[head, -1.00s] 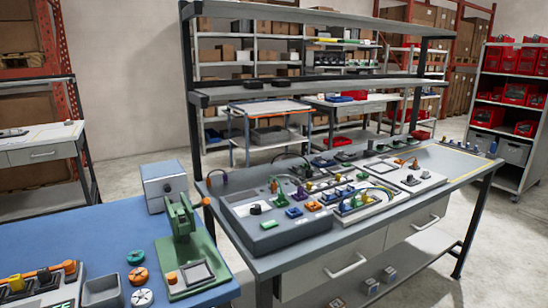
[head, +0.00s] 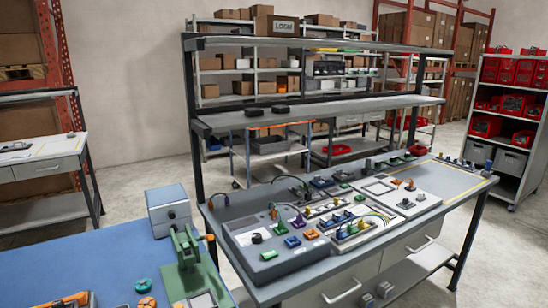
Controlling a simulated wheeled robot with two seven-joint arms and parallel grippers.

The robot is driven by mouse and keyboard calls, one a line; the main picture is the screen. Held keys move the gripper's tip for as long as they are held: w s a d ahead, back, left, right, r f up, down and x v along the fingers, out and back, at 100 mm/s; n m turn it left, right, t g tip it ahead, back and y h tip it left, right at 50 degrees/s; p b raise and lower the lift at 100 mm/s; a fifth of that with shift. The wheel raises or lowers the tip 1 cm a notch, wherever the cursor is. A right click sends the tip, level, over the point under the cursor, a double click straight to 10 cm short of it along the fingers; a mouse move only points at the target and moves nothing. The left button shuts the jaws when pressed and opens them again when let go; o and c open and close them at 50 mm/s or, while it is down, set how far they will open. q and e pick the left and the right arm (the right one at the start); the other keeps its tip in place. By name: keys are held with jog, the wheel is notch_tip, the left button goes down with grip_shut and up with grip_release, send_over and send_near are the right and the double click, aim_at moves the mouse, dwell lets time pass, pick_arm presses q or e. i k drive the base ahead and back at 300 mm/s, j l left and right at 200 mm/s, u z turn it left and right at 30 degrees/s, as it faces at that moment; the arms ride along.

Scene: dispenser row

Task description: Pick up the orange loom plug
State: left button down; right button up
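Several small coloured plugs sit on the grey panel unit (head: 262,238) on the central workbench. One small orange piece (head: 292,241) lies among them, near green and purple ones. Another orange piece (head: 397,182) stands on the light panel farther right. At this size I cannot tell which one is the orange loom plug. Neither of my grippers is in view.
The workbench (head: 452,198) has shelves above it and drawers below. A blue-topped table (head: 90,253) with a green press (head: 190,262) and a grey box (head: 169,208) stands at the front left. A red-bin rack (head: 505,130) stands at right. Floor shows between the benches.

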aim_at(273, 212)
jog(key=i+l+u, duration=0.35)
jog(key=l, duration=0.25)
jog(key=i+l+u, duration=0.15)
jog(key=i+l, duration=0.2)
jog(key=i+l+u, duration=0.15)
jog(key=l, duration=0.25)
jog(key=i+l+u, duration=0.2)
jog(key=l, duration=0.15)
jog(key=i+l+u, duration=0.15)
jog(key=l, duration=0.25)
